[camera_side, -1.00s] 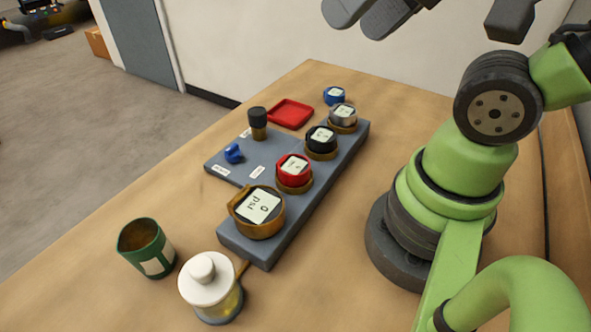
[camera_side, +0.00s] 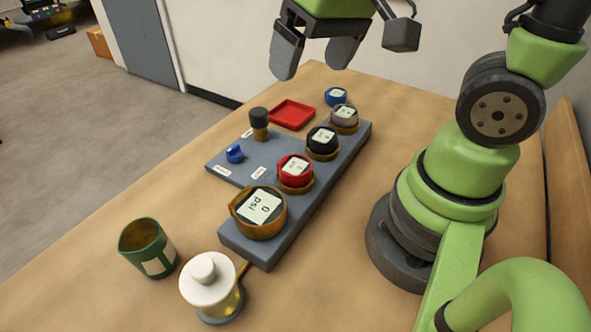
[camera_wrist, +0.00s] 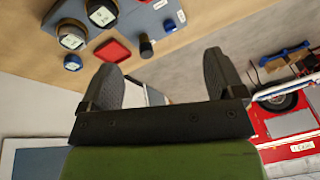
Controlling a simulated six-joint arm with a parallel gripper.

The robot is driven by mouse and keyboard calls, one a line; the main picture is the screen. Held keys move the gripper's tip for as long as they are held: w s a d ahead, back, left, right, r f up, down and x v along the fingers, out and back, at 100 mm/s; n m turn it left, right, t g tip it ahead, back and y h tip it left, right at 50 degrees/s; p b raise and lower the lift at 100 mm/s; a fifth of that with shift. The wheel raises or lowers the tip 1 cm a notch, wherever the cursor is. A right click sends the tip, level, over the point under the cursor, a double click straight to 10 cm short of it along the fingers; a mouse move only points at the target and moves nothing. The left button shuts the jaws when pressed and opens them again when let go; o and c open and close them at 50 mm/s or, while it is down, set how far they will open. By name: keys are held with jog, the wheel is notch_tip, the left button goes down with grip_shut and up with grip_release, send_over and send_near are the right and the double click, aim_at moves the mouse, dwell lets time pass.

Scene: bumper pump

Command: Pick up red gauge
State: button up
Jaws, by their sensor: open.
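The red gauge (camera_side: 295,171) has a pale display on top and sits in a brass-coloured holder on the grey board (camera_side: 290,222). It is between the large brass gauge (camera_side: 258,212) and the black gauge (camera_side: 322,142). My gripper (camera_side: 312,70) is open and empty, high above the far end of the table, well away from the red gauge. In the wrist view, its two fingers (camera_wrist: 160,82) are spread apart. The red gauge cannot be made out in the wrist view.
A grey gauge (camera_side: 344,117), a blue gauge (camera_side: 335,97) and a red tray (camera_side: 292,114) are at the far end. A black-capped part (camera_side: 259,122) and a blue knob (camera_side: 235,153) are on the board. A green cup (camera_side: 148,247) and white-topped jar (camera_side: 210,285) stand in front.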

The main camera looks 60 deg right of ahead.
notch_tip(320, 180, down, 9)
jog(key=w+n+g, duration=0.1)
jog(key=w+g, duration=0.2)
send_over(295, 165)
jog(key=shift+h, duration=0.4)
jog(key=f, duration=0.5)
jog(key=shift+d, duration=0.4)
jog(key=shift+a+f, duration=0.2)
jog(key=shift+f, duration=1.15)
jog(key=shift+a+f, duration=0.15)
jog(key=shift+f, duration=1.2)
jog(key=c, duration=1.1)
